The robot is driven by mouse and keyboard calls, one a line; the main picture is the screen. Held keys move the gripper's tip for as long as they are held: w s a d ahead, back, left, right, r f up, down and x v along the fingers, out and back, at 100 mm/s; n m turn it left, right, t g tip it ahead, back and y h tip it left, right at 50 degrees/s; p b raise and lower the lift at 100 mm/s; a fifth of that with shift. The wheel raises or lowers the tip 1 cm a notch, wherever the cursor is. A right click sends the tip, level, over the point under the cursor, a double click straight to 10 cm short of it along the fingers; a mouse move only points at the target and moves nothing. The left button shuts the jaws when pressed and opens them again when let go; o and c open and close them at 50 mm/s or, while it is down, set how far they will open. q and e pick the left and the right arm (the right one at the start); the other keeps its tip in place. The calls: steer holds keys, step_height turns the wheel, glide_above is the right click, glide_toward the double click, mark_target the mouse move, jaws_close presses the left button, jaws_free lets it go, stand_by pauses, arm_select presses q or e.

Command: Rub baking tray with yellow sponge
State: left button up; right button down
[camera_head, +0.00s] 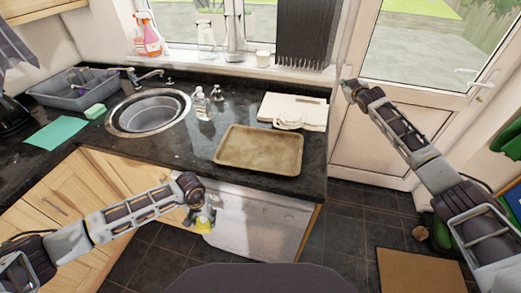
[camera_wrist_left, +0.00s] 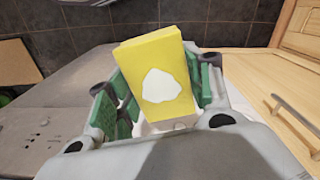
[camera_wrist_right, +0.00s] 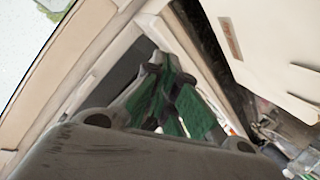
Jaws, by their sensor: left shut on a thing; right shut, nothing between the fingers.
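The baking tray (camera_head: 258,150) is brown and rectangular and lies flat on the dark granite counter near its front right corner. The yellow sponge (camera_wrist_left: 158,75) has a white patch on its face and is held between the green pads of my left gripper (camera_wrist_left: 155,95). In the head view the sponge (camera_head: 204,226) shows small below my left gripper (camera_head: 203,213), in front of the counter and lower than the tray, apart from it. My right gripper (camera_head: 347,84) is raised right of the counter, near the door. Its fingers (camera_wrist_right: 168,98) are together and empty.
A white board (camera_head: 293,108) with a cup-like item lies behind the tray. A round sink (camera_head: 150,112), a soap bottle (camera_head: 201,105), a green sponge (camera_head: 95,111) and a teal cloth (camera_head: 56,133) are to the left. Bare counter lies between sink and tray.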

steer(key=s+a+r, duration=0.2)
steer(key=a, duration=0.2)
steer(key=n+g+y, duration=0.3)
steer(key=g+y, duration=0.1)
steer(key=g, duration=0.6)
glide_above(302, 148)
steer(key=f, duration=0.9)
steer(key=shift+w+a+f, duration=0.15)
steer(key=shift+w+f, duration=0.1)
steer(key=shift+w, duration=0.15)
steer(key=shift+s+d+f+g+h, duration=0.25)
steer(key=shift+s+g+h, duration=0.05)
arm_select(q)
steer(key=shift+f, duration=0.15)
arm_select(e)
steer(key=shift+f, duration=0.2)
